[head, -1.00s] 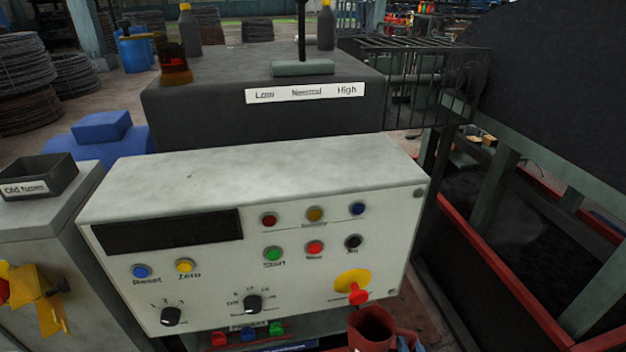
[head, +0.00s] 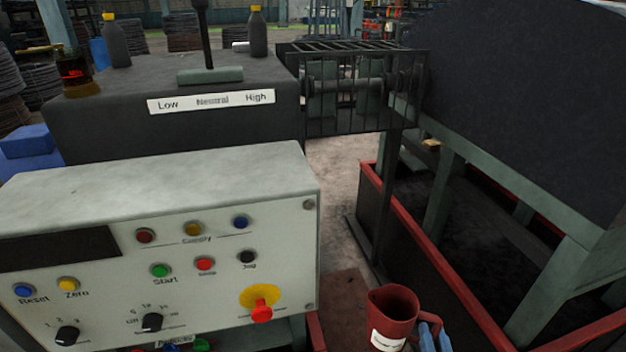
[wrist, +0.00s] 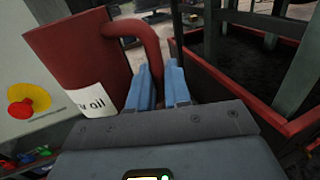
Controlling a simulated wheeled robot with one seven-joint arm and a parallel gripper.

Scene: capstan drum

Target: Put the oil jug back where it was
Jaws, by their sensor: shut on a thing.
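The oil jug (head: 391,310) is a red open-topped jug with a white label, in the lower right of the head view. It also shows large in the wrist view (wrist: 78,58), where part of its label reads "oil". My gripper (head: 432,334) has blue fingers, and in the wrist view my gripper (wrist: 158,72) is shut on the jug's handle (wrist: 147,38). The jug is held up close to upright, beside the right end of the control panel. The jug's base is cut off or hidden in both views.
The control panel (head: 180,245) has several buttons and a red knob on a yellow disc (head: 260,302) near the jug. Behind it stands the dark gearbox block (head: 170,132) with bottles on top. A red-edged pit (head: 425,235) and a wire cage (head: 365,90) lie to the right.

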